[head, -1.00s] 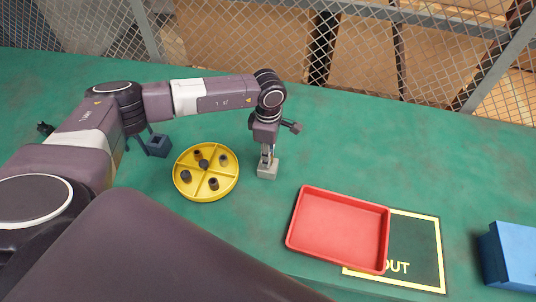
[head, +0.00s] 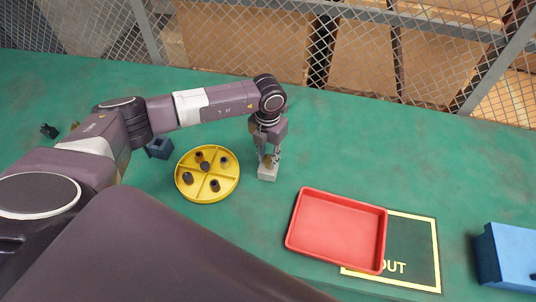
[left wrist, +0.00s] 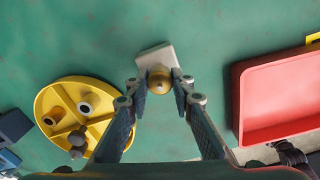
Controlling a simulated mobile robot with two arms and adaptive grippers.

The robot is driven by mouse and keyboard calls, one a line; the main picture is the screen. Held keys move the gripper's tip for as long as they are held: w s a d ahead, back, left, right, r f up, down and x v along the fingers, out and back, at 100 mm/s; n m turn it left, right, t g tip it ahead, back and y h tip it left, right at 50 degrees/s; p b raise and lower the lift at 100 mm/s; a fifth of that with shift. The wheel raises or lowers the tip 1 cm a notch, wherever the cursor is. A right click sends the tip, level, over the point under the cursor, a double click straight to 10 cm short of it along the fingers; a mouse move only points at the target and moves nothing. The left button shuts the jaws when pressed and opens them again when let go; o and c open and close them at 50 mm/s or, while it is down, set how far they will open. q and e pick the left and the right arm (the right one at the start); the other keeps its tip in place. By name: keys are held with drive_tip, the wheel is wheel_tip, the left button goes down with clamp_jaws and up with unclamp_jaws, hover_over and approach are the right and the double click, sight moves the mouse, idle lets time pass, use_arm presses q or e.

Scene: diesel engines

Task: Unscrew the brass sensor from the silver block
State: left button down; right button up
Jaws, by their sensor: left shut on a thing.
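The silver block (head: 267,173) stands on the green table, to the right of the yellow round tray. My left gripper (head: 268,157) points down just above it. In the left wrist view my left gripper (left wrist: 160,88) is shut on the round brass sensor (left wrist: 159,78), with one finger on each side. The silver block (left wrist: 157,53) shows behind the sensor there. The sensor's lower end is hidden, so I cannot tell whether its thread is still in the block.
The yellow divided tray (head: 208,188) holds several small dark parts. A red tray (head: 338,232) lies partly over the dark OUT mat (head: 412,256). A blue box (head: 510,255) is at far right. The table behind the red tray is clear.

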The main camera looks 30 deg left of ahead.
sight(268, 157)
use_arm(q)
drive_tip(key=shift+r, duration=0.1)
idle(0.3)
drive_tip(key=shift+r+p, duration=2.15)
drive_tip(key=shift+r, duration=0.9)
